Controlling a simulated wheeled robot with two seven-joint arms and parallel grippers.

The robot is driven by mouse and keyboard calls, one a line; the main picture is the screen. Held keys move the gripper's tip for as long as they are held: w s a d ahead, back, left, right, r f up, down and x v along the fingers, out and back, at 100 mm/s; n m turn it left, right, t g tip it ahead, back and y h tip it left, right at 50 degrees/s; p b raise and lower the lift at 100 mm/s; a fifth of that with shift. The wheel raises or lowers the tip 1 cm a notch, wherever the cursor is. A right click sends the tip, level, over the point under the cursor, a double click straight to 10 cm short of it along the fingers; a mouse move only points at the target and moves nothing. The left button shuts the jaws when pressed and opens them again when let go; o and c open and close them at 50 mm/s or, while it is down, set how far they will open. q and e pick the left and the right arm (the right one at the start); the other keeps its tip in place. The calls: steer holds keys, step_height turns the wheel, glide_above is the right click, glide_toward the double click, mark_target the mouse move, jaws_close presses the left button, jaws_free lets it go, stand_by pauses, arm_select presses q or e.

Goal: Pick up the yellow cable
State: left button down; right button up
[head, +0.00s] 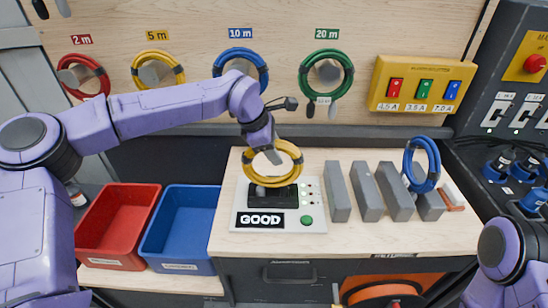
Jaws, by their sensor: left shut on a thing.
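A coiled yellow cable (297,154) is at the white tester (241,220), over its black socket block. The tester's display reads GOOD. My left gripper (264,148) reaches down from above and is shut on the upper part of this coil. The gripper hides some of the coil, and I cannot tell whether the cable's plugs sit in the socket block. Another yellow coil (180,76) hangs on the wall under the 5 m label. My right arm shows at the lower right edge, but its gripper is out of view.
A red bin (84,228) and a blue bin (149,236) stand left of the bench. Several grey blocks (337,190) and a blue coil (409,162) are right of the tester. Red, blue and green coils (304,76) hang behind. The bench front at right is clear.

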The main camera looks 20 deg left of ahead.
arm_select(q)
steer(key=shift+r, duration=0.45)
step_height(320, 180, up, 2)
steer(key=shift+d+r+b, duration=0.1)
steer(key=shift+r+b, duration=0.15)
steer(key=shift+b, duration=0.15)
steer(key=s+d+r+b, duration=0.5)
steer(key=s+d+r, duration=0.3)
steer(key=s, duration=0.3)
steer(key=shift+s+r, duration=0.2)
steer(key=shift+r, duration=0.65)
